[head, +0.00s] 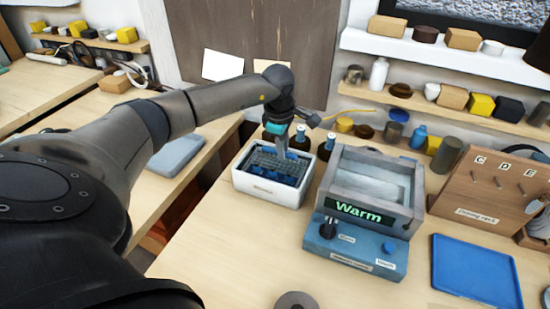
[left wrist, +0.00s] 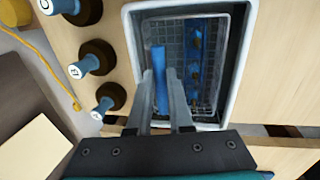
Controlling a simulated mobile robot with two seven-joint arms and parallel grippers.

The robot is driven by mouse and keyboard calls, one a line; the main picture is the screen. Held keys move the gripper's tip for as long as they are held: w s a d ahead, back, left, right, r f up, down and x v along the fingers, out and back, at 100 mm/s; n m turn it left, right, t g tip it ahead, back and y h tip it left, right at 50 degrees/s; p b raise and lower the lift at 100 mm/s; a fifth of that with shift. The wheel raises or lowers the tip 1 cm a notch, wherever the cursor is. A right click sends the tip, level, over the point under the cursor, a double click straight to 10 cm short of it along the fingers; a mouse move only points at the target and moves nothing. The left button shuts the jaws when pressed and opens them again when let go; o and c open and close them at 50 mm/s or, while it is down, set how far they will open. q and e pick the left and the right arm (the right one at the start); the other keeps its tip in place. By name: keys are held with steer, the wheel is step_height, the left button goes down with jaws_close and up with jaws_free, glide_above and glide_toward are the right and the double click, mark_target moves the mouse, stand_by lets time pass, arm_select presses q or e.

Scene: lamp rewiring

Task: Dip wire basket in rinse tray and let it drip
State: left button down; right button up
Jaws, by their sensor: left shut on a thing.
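The wire basket (head: 280,165) sits down inside a white tray (head: 268,190) whose small label is hard to read. In the left wrist view the basket's wire mesh (left wrist: 222,60) lies within the white tray's rim (left wrist: 134,45), with blue pieces in it. My left gripper (head: 283,143) reaches down over the tray from above. It is shut on the basket's blue handle (left wrist: 159,75), which stands between the fingers (left wrist: 160,88). Whether liquid covers the basket's bottom is not clear. My right gripper is out of view.
Several brown-based bottles with blue tops (left wrist: 94,55) stand close beside the tray. Further right are a wooden drying rack (head: 490,185) with pegs and a blue tray (head: 478,270).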

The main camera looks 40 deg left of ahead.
arm_select(q)
steer(key=shift+r, duration=0.1)
step_height(320, 180, up, 8)
steer(key=p, duration=0.6)
steer(key=shift+r, duration=0.2)
steer(key=shift+r, duration=0.1)
stand_by(0.8)
step_height(320, 180, up, 4)
steer(key=p, duration=0.3)
